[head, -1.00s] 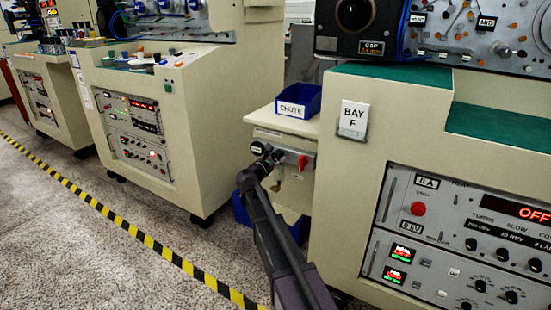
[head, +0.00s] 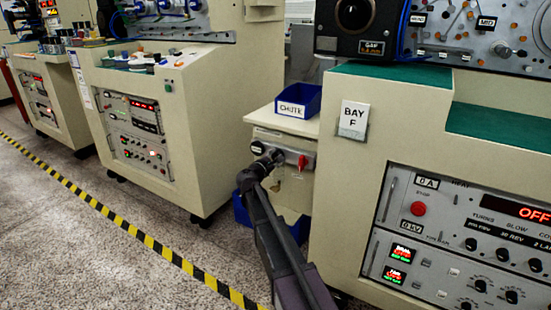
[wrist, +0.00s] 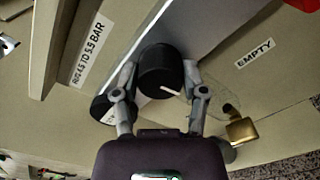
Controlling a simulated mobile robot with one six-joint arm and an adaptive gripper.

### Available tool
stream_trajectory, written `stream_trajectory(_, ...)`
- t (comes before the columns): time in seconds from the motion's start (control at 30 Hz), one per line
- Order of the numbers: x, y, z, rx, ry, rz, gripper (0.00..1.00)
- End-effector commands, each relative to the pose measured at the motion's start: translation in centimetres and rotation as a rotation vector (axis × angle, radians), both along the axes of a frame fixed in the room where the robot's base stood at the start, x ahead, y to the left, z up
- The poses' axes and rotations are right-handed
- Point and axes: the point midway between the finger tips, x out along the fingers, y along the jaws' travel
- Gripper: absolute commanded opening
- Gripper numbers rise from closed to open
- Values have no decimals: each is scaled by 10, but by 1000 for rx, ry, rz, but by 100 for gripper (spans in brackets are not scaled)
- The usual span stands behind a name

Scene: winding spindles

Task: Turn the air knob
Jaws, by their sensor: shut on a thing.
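The air knob (wrist: 159,68) is a black round knob with a white pointer line, seen close up in the wrist view. My gripper (wrist: 160,88) is shut on it, with one finger against each side. In the head view my gripper (head: 277,157) reaches the grey panel (head: 287,143) on the small cabinet between two large machines. There the knob is mostly hidden by my gripper and arm. A label (wrist: 90,50) reading "RUN 4.5 TO 5.5 BAR" lies left of the knob in the wrist view.
A blue CHUTE bin (head: 299,101) stands on the cabinet. A brass padlock-like piece (wrist: 241,130) hangs near the right finger. The BAY F machine (head: 345,190) is close on the right.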

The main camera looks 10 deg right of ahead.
Motion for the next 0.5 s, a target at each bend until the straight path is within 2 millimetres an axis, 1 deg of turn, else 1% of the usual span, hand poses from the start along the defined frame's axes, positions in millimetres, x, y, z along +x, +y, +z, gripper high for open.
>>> stream_trajectory(0.37, 2, -2, 0, 4, -6, -1, 8)
stream_trajectory(0.4, 2, -2, 0, 4, -6, -1, 59)
stream_trajectory(0.47, 2, -1, 1, 4, -6, -1, 77)
stream_trajectory(0.5, 2, -1, 0, 4, -6, -1, 89)
